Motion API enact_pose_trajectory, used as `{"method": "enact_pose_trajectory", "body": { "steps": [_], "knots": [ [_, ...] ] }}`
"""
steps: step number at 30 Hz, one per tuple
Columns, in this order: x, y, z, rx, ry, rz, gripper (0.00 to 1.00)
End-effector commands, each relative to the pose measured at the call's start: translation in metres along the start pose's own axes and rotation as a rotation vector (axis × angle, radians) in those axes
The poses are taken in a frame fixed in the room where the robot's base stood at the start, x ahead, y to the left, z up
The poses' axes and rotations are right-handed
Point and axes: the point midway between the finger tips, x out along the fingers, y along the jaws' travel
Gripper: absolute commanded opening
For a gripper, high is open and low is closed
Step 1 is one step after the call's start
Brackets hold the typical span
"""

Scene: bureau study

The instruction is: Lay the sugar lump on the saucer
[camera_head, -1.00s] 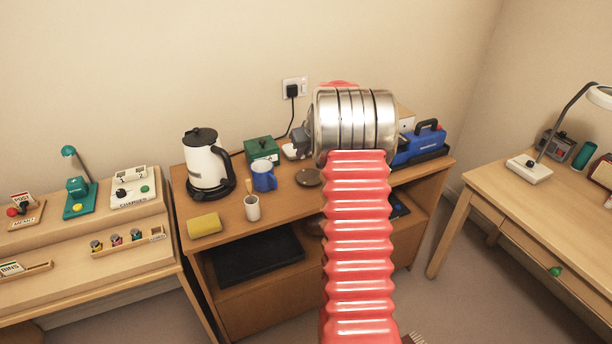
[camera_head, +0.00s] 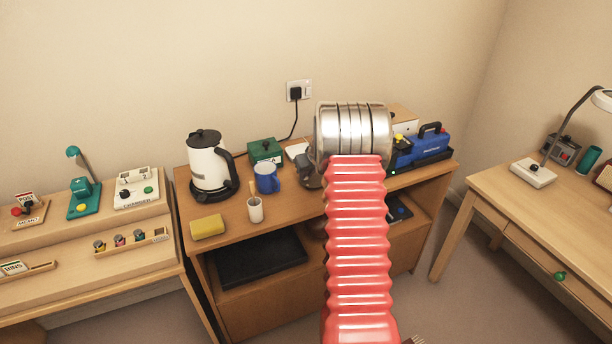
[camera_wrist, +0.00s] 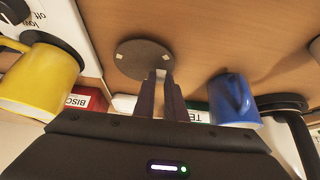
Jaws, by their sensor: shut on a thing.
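My gripper (camera_wrist: 160,78) is shut on the sugar lump (camera_wrist: 158,73), a small pale piece showing between the fingertips in the wrist view. The saucer (camera_wrist: 136,56), a dark grey round disc, lies flat on the wooden top. The fingertips and lump overlap the saucer's near right part in that view; I cannot tell how high above it they are. In the head view my arm hides the saucer and most of my gripper.
Close by stand a blue mug (camera_head: 266,178), a green box (camera_head: 265,151), a kettle (camera_head: 209,165) and a beige cup (camera_head: 255,210). A yellow mug (camera_wrist: 40,78) and a red box (camera_wrist: 88,100) show in the wrist view. A yellow sponge (camera_head: 208,227) lies at the front left.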

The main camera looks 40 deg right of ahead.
Motion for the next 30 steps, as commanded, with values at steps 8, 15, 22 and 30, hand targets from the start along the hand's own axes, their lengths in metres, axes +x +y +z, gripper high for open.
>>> {"method": "enact_pose_trajectory", "body": {
  "steps": [8,15,22,30],
  "knots": [
    [0.0046,0.0005,0.0028,0.000,0.001,0.001,0.00],
    [0.0061,0.0006,0.0038,0.000,0.001,0.001,0.16],
    [0.0061,0.0006,0.0040,0.001,0.001,0.001,0.30],
    [0.0048,0.0006,0.0031,0.001,0.001,0.001,0.30]
  ]
}}
